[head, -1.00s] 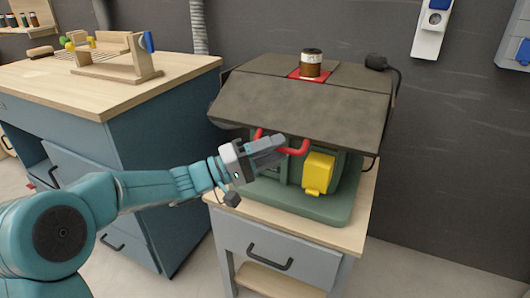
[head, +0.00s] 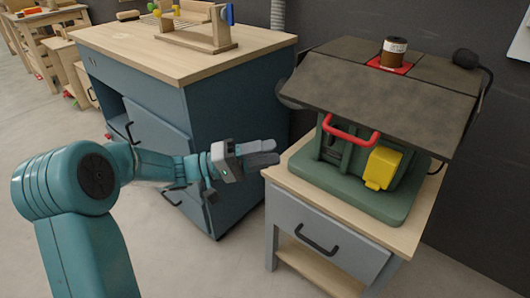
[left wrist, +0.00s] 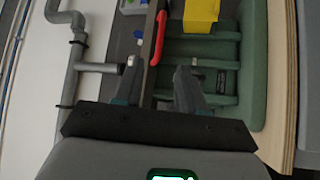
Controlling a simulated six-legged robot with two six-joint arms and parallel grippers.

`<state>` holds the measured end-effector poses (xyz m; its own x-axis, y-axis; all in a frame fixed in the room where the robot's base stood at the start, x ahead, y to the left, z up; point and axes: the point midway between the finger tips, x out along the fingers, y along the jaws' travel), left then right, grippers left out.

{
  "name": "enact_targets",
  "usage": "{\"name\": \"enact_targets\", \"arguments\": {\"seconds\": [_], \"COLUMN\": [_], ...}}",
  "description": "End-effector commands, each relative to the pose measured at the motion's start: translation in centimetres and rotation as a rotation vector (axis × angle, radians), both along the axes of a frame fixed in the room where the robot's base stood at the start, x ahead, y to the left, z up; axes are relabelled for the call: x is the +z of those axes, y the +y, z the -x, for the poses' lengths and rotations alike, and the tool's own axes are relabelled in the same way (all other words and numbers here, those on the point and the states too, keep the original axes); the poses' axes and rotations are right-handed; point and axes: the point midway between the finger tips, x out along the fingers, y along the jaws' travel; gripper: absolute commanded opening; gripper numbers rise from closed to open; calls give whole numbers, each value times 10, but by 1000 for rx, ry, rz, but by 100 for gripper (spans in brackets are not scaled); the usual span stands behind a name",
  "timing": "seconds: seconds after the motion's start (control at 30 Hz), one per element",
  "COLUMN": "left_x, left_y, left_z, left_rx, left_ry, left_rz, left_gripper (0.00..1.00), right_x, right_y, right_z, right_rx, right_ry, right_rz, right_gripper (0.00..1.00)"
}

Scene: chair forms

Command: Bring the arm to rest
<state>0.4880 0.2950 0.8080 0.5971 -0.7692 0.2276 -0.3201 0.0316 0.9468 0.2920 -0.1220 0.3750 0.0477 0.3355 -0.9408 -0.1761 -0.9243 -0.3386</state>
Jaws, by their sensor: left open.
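My left arm comes in from the left in the head view. My left gripper (head: 262,152) is open and empty, in the air in front of the teal cabinet and left of the green machine. In the left wrist view its two fingers (left wrist: 158,85) stand apart with nothing between them. The machine's red handle (head: 351,133) is beyond the fingertips and apart from them; it also shows in the left wrist view (left wrist: 158,40). My right gripper is in neither view.
The green machine (head: 340,190) with a dark top and yellow box (head: 381,168) stands on a wood-topped grey stand (head: 320,225). A brown jar (head: 393,52) stands on the machine. The teal cabinet (head: 240,120) carries a wooden frame (head: 200,32). Floor is clear at lower left.

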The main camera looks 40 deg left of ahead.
Motion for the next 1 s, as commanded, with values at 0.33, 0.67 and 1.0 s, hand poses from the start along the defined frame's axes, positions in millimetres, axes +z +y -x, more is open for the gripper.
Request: {"name": "enact_targets", "arguments": {"seconds": [0.33,0.67,1.0], "left_x": [0,-82,-323], "left_y": [0,-43,-133], "left_z": [0,-1,116], "left_rx": [0,-98,-328], "left_ry": [0,305,1053], "left_rz": [0,-73,-646], "left_gripper": [40,40,40], "right_x": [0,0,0], "right_y": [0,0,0], "right_z": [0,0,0], "right_rx": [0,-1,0], "right_ry": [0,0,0], "right_rz": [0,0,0], "right_gripper": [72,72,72]}}
